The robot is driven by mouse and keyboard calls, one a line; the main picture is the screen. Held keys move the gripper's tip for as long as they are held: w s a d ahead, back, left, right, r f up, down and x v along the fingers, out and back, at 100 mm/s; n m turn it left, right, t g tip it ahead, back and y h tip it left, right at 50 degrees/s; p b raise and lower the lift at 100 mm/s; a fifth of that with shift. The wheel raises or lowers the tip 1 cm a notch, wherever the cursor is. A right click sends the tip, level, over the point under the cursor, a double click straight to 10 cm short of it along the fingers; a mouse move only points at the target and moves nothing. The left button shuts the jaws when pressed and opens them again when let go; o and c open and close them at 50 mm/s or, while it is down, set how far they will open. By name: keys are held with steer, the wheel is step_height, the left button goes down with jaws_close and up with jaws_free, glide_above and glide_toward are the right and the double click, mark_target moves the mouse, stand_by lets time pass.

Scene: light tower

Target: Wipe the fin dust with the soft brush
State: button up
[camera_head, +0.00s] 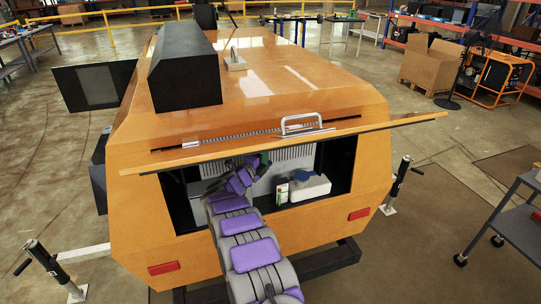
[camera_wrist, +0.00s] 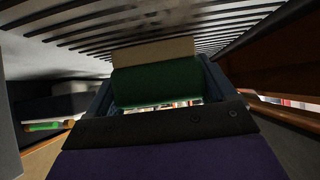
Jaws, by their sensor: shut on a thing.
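My gripper (camera_wrist: 158,92) is shut on the soft brush, which has a green body (camera_wrist: 155,80) and a pale tan bristle edge (camera_wrist: 153,50). In the wrist view the bristles are close under a row of grey fins (camera_wrist: 85,38); I cannot tell whether they touch. In the head view my arm reaches through the open hatch of the orange light tower body, and a bit of the green brush (camera_head: 265,157) shows beside the pale upright fins (camera_head: 295,157). My own arm partly hides the gripper there. I cannot make out dust on the fins.
A white box (camera_head: 311,189) with a blue item on top and a small white-green container (camera_head: 282,193) stand inside the hatch, right of my arm. The raised orange hatch panel (camera_head: 370,128) overhangs the opening.

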steer(key=shift+s+a+r+p, duration=0.1)
steer(key=shift+s+a+p, duration=0.35)
steer(key=shift+a, duration=1.25)
steer(key=shift+s+a+f+p, duration=0.2)
steer(key=shift+a+p, duration=0.45)
steer(key=shift+a, duration=1.05)
steer(key=shift+s+a+r+p, duration=0.2)
steer(key=shift+s+a+p, duration=0.3)
steer(key=shift+a, duration=1.2)
steer(key=shift+w+r, duration=0.1)
steer(key=shift+r, duration=0.55)
steer(key=shift+w+d+f+b, duration=0.1)
steer(key=shift+w+d+b, duration=0.35)
steer(key=shift+d, duration=1.1)
steer(key=shift+w+d+r+b, duration=0.1)
steer(key=shift+w+d+b, duration=0.4)
steer(key=shift+d, duration=1.1)
steer(key=shift+w+d+f+b, duration=0.1)
steer(key=shift+w+d+b, duration=0.35)
steer(key=shift+d, duration=1.1)
steer(key=d, duration=0.2)
steer(key=w+d, duration=0.1)
steer(key=shift+d+b, duration=0.35)
steer(key=shift+d, duration=0.05)
steer(key=shift+a, duration=0.1)
